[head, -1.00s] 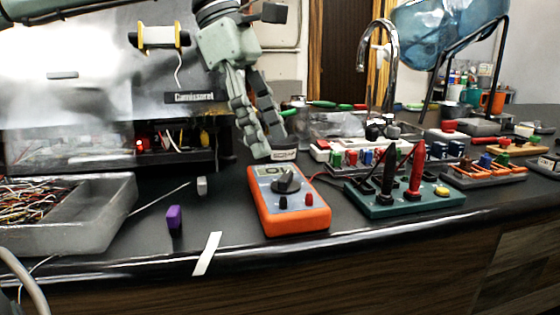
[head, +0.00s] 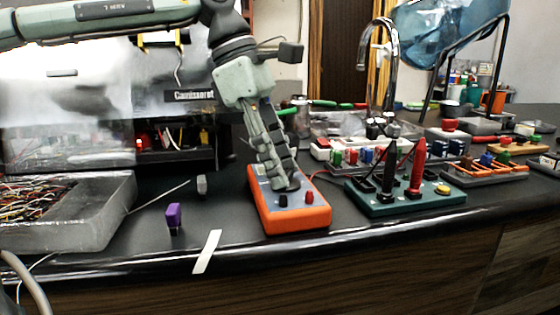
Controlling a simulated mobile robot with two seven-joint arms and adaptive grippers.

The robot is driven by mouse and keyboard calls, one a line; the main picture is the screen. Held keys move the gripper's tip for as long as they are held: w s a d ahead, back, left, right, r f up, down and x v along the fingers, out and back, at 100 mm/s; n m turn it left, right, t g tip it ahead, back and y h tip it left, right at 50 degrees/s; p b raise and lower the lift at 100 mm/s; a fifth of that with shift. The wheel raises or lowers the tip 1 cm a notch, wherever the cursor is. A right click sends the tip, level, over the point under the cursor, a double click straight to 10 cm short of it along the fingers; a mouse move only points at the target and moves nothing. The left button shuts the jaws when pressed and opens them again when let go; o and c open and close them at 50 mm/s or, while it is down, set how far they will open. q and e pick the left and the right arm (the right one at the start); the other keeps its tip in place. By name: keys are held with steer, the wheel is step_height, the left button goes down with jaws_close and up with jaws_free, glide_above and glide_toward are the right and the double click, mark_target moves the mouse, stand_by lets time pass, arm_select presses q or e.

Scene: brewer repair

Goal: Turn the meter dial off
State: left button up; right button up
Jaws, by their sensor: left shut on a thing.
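The orange meter (head: 297,220) lies on the dark counter in the middle of the head view, its grey face up. My left gripper (head: 284,184) reaches down over it from above, with its fingertips at the dial. It is shut on the meter's dial (head: 293,183), which is mostly hidden by the fingers, so its setting cannot be read. The meter's display is also covered by the gripper. A black socket and a red socket (head: 310,198) show on the near part of the face. My right gripper is not in view.
A green board (head: 400,206) with black and red probes stands right of the meter. A white strip (head: 207,252) lies at the front edge. A tap rises behind.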

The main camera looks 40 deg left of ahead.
arm_select(q)
steer(key=shift+c, duration=1.2)
